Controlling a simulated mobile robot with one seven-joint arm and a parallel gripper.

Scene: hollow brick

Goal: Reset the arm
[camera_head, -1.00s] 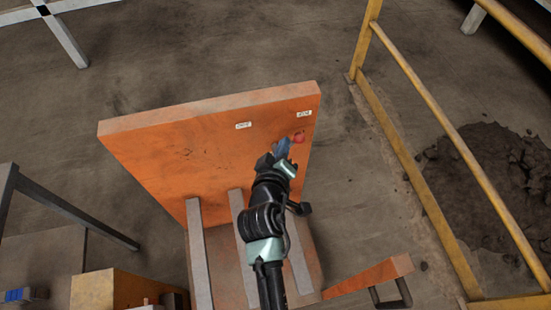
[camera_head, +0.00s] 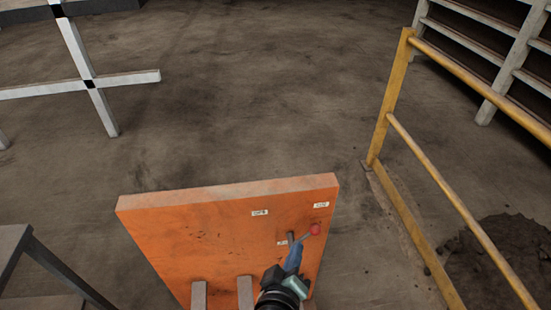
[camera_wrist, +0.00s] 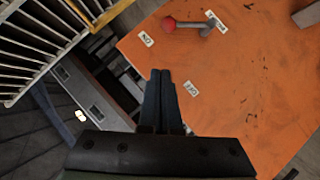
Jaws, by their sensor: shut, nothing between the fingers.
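My gripper (camera_head: 294,254) shows in the head view with its blue-grey fingers together and nothing between them. It is in front of an orange panel (camera_head: 200,240), just below a lever with a red knob (camera_head: 315,229). In the wrist view, the shut fingers (camera_wrist: 160,82) point toward the panel (camera_wrist: 240,75). The red knob (camera_wrist: 168,24) and its grey stem (camera_wrist: 192,26) lie beyond the fingertips, apparently clear of them. Most of my arm is below the head view's edge.
Small white labels (camera_head: 260,212) are on the panel. A yellow railing (camera_head: 385,100) stands to the right, with a dark dirt pile (camera_head: 510,255) behind it. A white-grey frame (camera_head: 90,80) stands at upper left. The floor behind the panel is clear.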

